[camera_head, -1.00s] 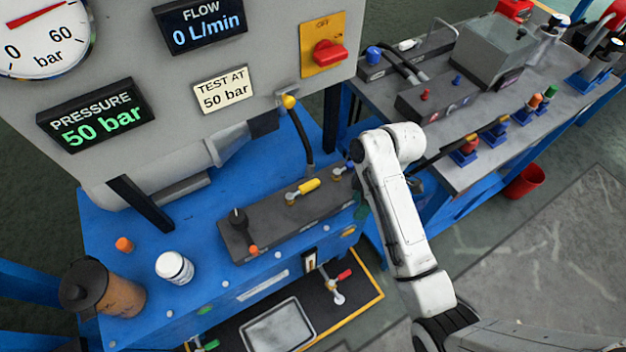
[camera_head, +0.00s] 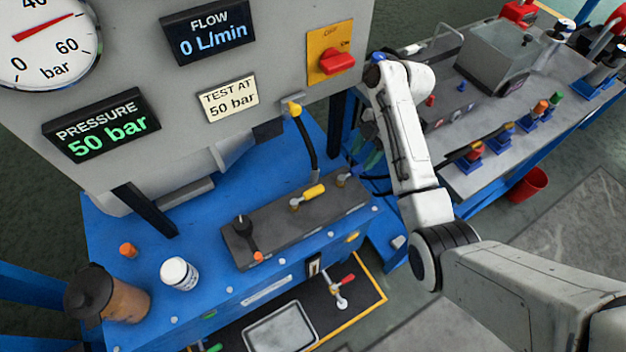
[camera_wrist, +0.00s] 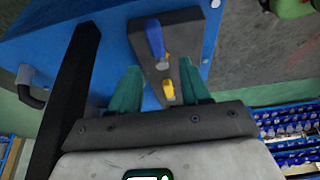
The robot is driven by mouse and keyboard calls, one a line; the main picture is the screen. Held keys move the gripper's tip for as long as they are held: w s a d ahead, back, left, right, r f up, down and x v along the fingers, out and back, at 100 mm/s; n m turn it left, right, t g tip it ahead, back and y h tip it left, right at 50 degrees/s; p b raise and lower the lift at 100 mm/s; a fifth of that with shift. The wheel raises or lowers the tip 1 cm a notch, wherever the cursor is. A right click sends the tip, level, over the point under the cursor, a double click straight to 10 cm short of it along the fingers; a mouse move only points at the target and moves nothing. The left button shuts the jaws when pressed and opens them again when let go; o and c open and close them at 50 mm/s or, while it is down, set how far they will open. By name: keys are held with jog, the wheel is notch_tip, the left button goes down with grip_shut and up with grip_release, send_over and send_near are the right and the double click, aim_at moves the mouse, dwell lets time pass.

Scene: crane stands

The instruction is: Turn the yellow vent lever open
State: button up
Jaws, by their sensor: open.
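The yellow vent lever (camera_head: 314,191) lies across the middle of a dark grey valve block (camera_head: 275,236) on the blue bench. In the wrist view, the yellow lever (camera_wrist: 168,90) shows just ahead of and between my fingertips, with a blue lever (camera_wrist: 154,40) beyond it. My gripper (camera_wrist: 161,82) is open, its two green fingers spread apart with nothing held. I cannot tell whether either finger touches the lever. In the head view, my arm hides most of the gripper, which is at the right end of the block, near the blue lever (camera_head: 345,174).
A black lever (camera_head: 241,224) stands at the block's left end, with a yellow-ended hose (camera_head: 308,140) behind. A white jar (camera_head: 179,274) and brown jug (camera_head: 112,294) stand left. The panel's pressure display (camera_head: 104,129) reads 50 bar, the flow display (camera_head: 208,32) 0 L/min.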

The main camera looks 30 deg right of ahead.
jog(key=shift+w+a, duration=0.15)
jog(key=shift+a, duration=0.05)
jog(key=p, duration=0.3)
send_over(314, 190)
jog(key=d, duration=0.2)
jog(key=x, duration=0.3)
jog(key=shift+f, duration=0.45)
jog(key=shift+a+f, duration=0.2)
jog(key=shift+f, duration=0.25)
jog(key=shift+c, duration=0.5)
grip_shut()
